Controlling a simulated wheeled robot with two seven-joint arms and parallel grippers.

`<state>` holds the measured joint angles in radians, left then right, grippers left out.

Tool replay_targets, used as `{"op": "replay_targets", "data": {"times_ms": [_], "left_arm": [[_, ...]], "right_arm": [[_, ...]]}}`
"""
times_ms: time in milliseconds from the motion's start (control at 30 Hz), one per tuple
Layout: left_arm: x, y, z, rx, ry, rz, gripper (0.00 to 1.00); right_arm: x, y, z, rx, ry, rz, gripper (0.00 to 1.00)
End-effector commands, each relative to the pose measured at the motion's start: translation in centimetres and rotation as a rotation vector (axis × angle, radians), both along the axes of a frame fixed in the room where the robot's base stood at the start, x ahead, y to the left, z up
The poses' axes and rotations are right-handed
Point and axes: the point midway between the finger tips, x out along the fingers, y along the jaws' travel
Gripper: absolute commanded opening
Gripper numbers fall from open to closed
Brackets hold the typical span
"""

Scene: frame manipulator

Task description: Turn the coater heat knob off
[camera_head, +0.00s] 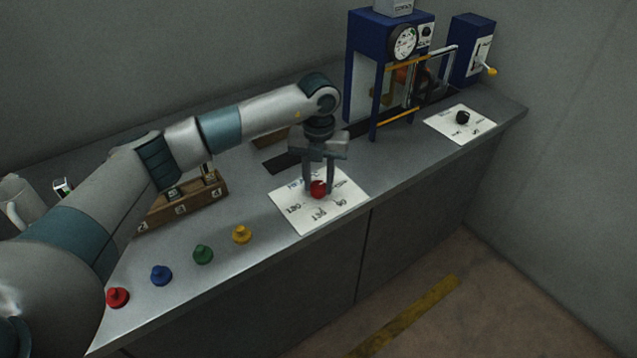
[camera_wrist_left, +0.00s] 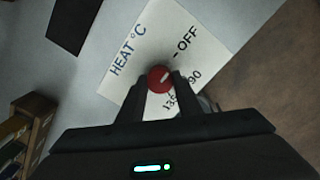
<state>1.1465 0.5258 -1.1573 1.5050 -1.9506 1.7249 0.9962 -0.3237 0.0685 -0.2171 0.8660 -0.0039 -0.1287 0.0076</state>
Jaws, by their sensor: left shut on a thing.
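The red heat knob (camera_head: 318,188) sits on a white dial plate (camera_head: 291,214) on the counter. In the left wrist view the knob (camera_wrist_left: 160,79) shows a pale pointer line on its top, slanting up and to the right, roughly toward the OFF mark. The plate (camera_wrist_left: 205,50) reads HEAT °C, OFF and other numbers, partly hidden by the fingers. My left gripper (camera_head: 319,190) points down at the knob with a finger on each side. It is shut on the knob. My right gripper is not in view.
A second white plate with a black knob (camera_head: 462,117) lies to the right. A blue machine with a gauge (camera_head: 388,70) stands behind. Red, blue, green and yellow pegs (camera_head: 203,254) line the front left edge. A wooden block (camera_head: 182,208) stands behind them.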

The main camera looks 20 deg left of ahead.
Motion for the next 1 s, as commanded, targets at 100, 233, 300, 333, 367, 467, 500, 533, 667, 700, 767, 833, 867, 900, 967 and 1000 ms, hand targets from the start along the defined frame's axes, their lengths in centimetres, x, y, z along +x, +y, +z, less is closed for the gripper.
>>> {"op": "replay_targets", "data": {"times_ms": [100, 233, 300, 333, 367, 467, 500, 533, 667, 700, 767, 833, 867, 900, 967, 1000], "left_arm": [[0.14, 0.04, 0.17, 0.000, -0.005, 0.015, 0.09], [0.15, 0.04, 0.19, 0.000, -0.004, 0.019, 0.09], [0.15, 0.04, 0.20, 0.000, -0.005, 0.019, 0.09], [0.15, 0.04, 0.20, 0.000, -0.004, 0.018, 0.09], [0.15, 0.04, 0.20, 0.000, -0.004, 0.018, 0.09], [0.15, 0.04, 0.20, 0.000, -0.004, 0.018, 0.34], [0.14, 0.04, 0.19, 0.000, -0.004, 0.018, 0.44], [0.13, 0.04, 0.18, 0.000, -0.004, 0.018, 0.50], [0.09, 0.03, 0.12, 0.000, -0.003, 0.017, 0.50], [0.08, 0.02, 0.11, 0.000, -0.002, 0.016, 0.50], [0.07, 0.02, 0.09, 0.000, -0.002, 0.016, 0.50], [0.06, 0.01, 0.09, 0.000, -0.002, 0.016, 0.50], [0.06, 0.01, 0.12, 0.000, -0.002, 0.016, 0.50], [0.06, 0.01, 0.18, 0.000, -0.002, 0.015, 0.50], [0.07, 0.01, 0.36, 0.000, -0.002, 0.015, 0.50], [0.08, 0.01, 0.55, 0.000, -0.002, 0.015, 0.50]], "right_arm": [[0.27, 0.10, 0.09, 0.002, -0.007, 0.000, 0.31], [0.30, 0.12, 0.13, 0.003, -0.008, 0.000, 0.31], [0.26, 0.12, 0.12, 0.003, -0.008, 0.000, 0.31], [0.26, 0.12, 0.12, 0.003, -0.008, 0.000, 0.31], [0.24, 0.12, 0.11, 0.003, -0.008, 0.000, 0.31], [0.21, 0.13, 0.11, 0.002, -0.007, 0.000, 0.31], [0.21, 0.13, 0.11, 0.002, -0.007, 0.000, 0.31], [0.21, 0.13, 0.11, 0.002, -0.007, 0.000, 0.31], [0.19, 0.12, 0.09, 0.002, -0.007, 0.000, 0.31], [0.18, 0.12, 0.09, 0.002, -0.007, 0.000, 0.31], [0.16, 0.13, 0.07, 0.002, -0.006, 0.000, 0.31], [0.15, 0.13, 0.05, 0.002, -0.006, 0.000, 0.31], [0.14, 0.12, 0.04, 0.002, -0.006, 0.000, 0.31], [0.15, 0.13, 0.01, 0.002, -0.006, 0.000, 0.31], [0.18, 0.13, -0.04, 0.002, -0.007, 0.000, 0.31], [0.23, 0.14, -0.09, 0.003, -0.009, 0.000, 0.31]]}}
